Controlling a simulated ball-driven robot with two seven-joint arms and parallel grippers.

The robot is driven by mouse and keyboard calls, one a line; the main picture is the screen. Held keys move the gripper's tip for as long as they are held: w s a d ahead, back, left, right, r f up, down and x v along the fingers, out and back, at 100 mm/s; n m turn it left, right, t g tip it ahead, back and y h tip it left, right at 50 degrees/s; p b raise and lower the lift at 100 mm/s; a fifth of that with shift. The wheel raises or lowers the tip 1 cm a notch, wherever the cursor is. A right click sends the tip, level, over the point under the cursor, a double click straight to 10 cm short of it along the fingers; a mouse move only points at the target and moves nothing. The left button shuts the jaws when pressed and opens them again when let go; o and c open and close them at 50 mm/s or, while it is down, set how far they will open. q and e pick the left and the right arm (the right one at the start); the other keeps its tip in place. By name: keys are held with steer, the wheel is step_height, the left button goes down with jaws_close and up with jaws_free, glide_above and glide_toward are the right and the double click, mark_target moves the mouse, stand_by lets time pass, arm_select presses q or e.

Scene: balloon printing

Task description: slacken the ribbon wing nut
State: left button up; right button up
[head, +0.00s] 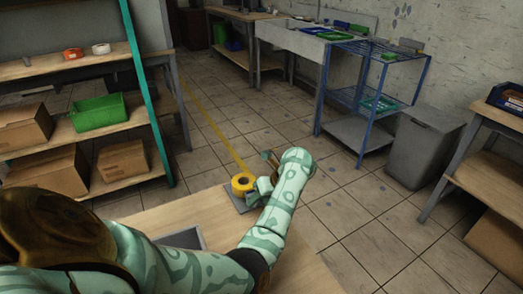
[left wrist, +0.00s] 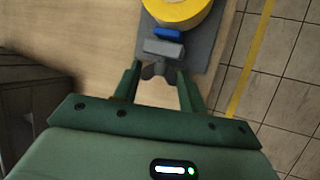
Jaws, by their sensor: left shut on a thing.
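A yellow ribbon roll (head: 243,183) sits on a grey base plate (left wrist: 205,48) at the far edge of the wooden table. In the left wrist view the roll (left wrist: 178,11) shows at the top, with a blue block (left wrist: 168,33) and a grey block (left wrist: 164,47) in front of it. A grey wing nut (left wrist: 152,71) stands just below the grey block. My left gripper (left wrist: 160,70) has its green fingers on either side of the wing nut and is shut on it. In the head view my own arm hides much of this contact. My right gripper is not in view.
The wooden table top (head: 170,214) is mostly clear near the roll. A shelf with boxes and a green crate (head: 97,112) stands at left. A blue rack (head: 372,75) and a grey bin (head: 425,145) stand beyond, across open tiled floor.

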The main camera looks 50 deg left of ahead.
arm_select(q)
steer(key=t, duration=0.1)
steer(key=t+h, duration=0.1)
steer(key=shift+s+n+t+b, duration=0.3)
steer(key=shift+t+b, duration=0.05)
steer(key=shift+t, duration=0.05)
steer(key=shift+r, duration=0.1)
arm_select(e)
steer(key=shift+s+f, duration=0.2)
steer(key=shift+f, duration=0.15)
arm_select(q)
steer(key=o, duration=1)
steer(key=p+v, duration=0.7)
steer(key=v, duration=0.9)
steer(key=shift+s+r, duration=0.15)
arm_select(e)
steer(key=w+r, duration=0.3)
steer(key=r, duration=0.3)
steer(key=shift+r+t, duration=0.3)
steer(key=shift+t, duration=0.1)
